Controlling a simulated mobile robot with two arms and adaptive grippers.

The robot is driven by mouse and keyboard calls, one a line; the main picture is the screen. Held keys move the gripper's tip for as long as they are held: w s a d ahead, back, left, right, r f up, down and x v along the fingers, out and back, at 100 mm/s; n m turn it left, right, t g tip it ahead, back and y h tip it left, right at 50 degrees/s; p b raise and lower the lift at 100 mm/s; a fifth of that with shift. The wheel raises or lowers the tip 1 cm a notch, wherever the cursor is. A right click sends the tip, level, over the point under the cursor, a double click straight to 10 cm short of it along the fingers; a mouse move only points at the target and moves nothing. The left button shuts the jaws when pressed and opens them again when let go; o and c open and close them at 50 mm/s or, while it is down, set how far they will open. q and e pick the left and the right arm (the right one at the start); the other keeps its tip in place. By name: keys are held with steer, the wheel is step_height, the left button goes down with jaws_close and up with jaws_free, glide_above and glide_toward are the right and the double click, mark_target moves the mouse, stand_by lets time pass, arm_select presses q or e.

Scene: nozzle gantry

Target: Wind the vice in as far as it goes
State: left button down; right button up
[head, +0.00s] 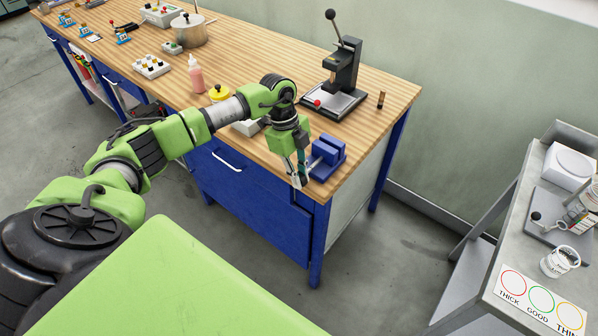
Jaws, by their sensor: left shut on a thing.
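The blue vice (328,157) sits near the front right corner of the wooden workbench. My left gripper (300,180) points down at the vice's front left side, at the bench edge. It is shut on the vice's handle, which is mostly hidden behind the fingers. The gap between the vice jaws is too small to judge from here. My right gripper does not show.
A black arbor press (343,75) with a red knob stands behind the vice. A pink bottle (196,74) and a yellow-topped pot (219,93) stand left of my arm. A grey side table (513,262) is at right. Floor between is clear.

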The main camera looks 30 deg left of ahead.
arm_select(q)
steer(key=shift+d+r+y+p, duration=0.1)
steer(key=shift+d+y+p, duration=0.15)
steer(key=shift+y+p, duration=0.55)
steer(key=shift+y, duration=1.3)
steer(key=c, duration=2)
jaws_free()
steer(key=r, duration=0.4)
steer(key=d+r, duration=0.1)
steer(key=r, duration=0.6)
steer(key=shift+d+r, duration=0.3)
steer(key=shift+d, duration=0.05)
